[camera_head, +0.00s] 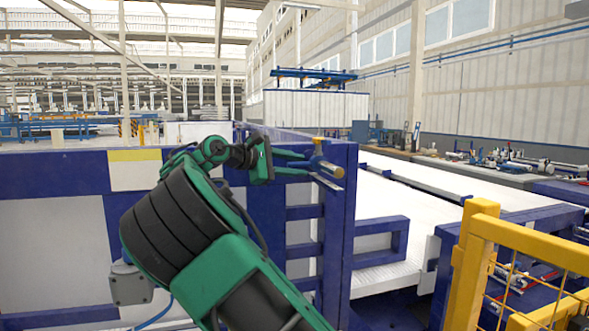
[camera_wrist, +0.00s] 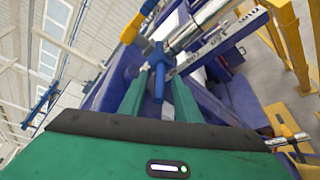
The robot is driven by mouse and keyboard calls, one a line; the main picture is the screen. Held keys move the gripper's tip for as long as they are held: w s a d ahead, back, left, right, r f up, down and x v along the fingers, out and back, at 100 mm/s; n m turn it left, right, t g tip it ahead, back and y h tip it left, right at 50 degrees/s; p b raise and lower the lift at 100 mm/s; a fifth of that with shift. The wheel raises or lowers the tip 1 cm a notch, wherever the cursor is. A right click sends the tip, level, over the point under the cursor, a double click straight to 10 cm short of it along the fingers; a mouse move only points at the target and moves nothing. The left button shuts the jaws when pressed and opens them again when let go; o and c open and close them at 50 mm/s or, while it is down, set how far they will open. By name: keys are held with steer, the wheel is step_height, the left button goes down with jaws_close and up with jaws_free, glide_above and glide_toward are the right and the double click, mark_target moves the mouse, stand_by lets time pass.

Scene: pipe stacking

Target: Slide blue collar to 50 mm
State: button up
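The blue collar (camera_wrist: 157,55) sits on a silver pipe (camera_wrist: 188,33) in the wrist view, with a blue stem pointing back toward me. My gripper (camera_wrist: 158,92) is open, with one green finger on each side of the stem and visible gaps to both. A yellow piece (camera_wrist: 132,27) lies left of the collar. A flat silver strip with dark markings (camera_wrist: 212,43) runs beside the pipe; the markings are too blurred to read. In the head view, my gripper (camera_head: 307,163) reaches right toward a yellow-brown piece (camera_head: 328,167); the blue collar is hard to separate from the blue frame there.
A large blue frame (camera_head: 347,220) stands right around the workpiece. A yellow guard rail (camera_head: 490,240) is at the lower right. A white deck (camera_head: 400,200) and a bench with parts (camera_head: 480,165) lie beyond. Air left of my gripper looks free.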

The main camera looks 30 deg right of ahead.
jaws_close()
steer(key=shift+w, duration=0.4)
jaws_free()
steer(key=v, duration=1.1)
steer(key=shift+w, duration=0.15)
